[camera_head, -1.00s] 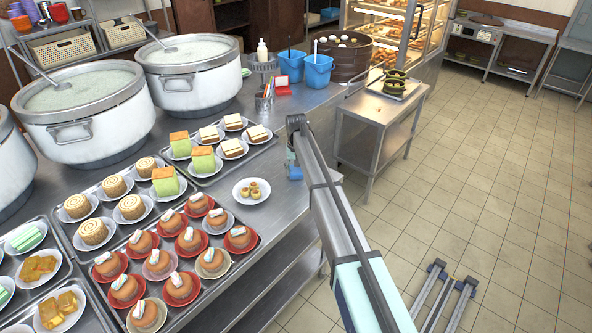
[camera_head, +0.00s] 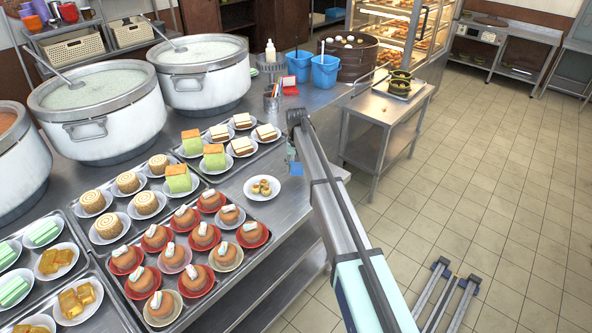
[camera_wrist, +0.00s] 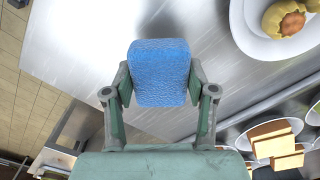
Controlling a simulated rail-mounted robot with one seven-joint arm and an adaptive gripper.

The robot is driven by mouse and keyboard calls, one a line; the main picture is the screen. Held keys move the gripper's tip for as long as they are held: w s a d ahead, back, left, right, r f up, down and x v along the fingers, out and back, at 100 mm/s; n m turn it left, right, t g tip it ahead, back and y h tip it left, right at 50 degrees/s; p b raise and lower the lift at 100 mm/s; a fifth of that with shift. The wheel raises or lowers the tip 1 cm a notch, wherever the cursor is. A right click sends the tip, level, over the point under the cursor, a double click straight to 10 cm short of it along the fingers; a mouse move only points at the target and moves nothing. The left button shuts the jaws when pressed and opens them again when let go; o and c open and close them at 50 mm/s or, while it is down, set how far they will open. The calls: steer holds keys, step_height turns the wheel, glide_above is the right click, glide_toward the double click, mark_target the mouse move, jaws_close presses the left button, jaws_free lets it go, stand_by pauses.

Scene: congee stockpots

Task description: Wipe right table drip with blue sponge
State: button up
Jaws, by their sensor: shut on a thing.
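My gripper (camera_wrist: 160,76) is shut on the blue sponge (camera_wrist: 160,60), which sits between the two fingers in the wrist view. In the head view a small blue part of the sponge (camera_head: 296,168) shows below the end of my arm. I cannot tell whether the sponge touches the steel. I cannot make out a drip in either view; the sponge and my arm hide part of the counter.
Trays of cakes (camera_head: 180,245) fill the counter's front left. Large congee pots (camera_head: 100,115) stand behind them. Blue buckets (camera_head: 324,72) stand at the back. A steel side table (camera_head: 378,108) holding a tray stands right, with open tiled floor beyond.

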steer(key=shift+r+p, duration=0.6)
steer(key=shift+r, duration=1.25)
